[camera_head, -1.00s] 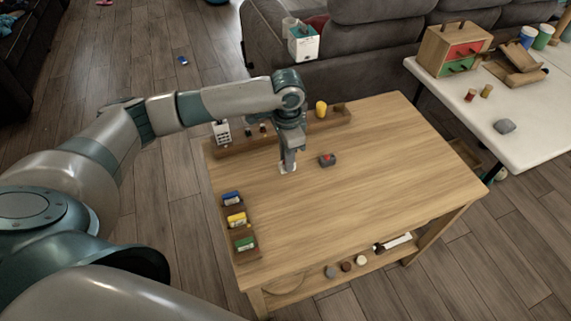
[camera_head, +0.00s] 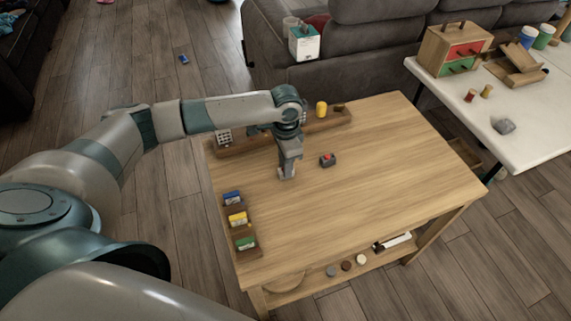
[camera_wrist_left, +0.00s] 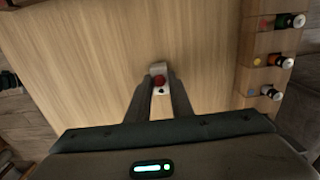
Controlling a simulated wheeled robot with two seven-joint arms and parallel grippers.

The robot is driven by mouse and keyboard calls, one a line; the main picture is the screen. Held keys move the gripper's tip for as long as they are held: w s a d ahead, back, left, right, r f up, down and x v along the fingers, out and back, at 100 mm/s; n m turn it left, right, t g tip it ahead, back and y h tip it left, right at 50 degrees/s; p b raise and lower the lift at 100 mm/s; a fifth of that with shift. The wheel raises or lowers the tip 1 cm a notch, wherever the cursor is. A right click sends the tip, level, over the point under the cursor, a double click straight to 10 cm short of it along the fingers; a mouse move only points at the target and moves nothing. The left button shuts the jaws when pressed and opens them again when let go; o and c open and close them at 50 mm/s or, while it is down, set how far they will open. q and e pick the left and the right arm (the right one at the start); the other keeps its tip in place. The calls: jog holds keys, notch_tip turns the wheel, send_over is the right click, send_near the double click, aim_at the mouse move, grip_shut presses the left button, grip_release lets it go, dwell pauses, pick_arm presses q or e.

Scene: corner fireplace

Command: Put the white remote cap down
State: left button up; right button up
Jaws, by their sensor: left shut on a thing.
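My left gripper (camera_head: 287,174) points straight down over the left middle of the wooden table (camera_head: 390,190). In the left wrist view its fingers (camera_wrist_left: 160,90) are shut on the small white remote cap (camera_wrist_left: 158,68), with a round red spot showing between the fingertips. The cap is at or just above the tabletop; whether it touches cannot be told. In the head view the gripper mostly hides the cap. A white remote with dark buttons (camera_head: 224,136) stands in the back tray. My right gripper is not in view.
A dark box with a red button (camera_head: 327,160) lies right of the gripper. A wooden rack (camera_head: 253,254) with blue, yellow and green items is at the left edge. A yellow cylinder (camera_head: 321,109) stands in the back tray (camera_head: 235,150). The table's right half is clear.

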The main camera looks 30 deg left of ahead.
pick_arm(q)
jog(key=shift+f, duration=0.1)
jog(key=o, duration=0.9)
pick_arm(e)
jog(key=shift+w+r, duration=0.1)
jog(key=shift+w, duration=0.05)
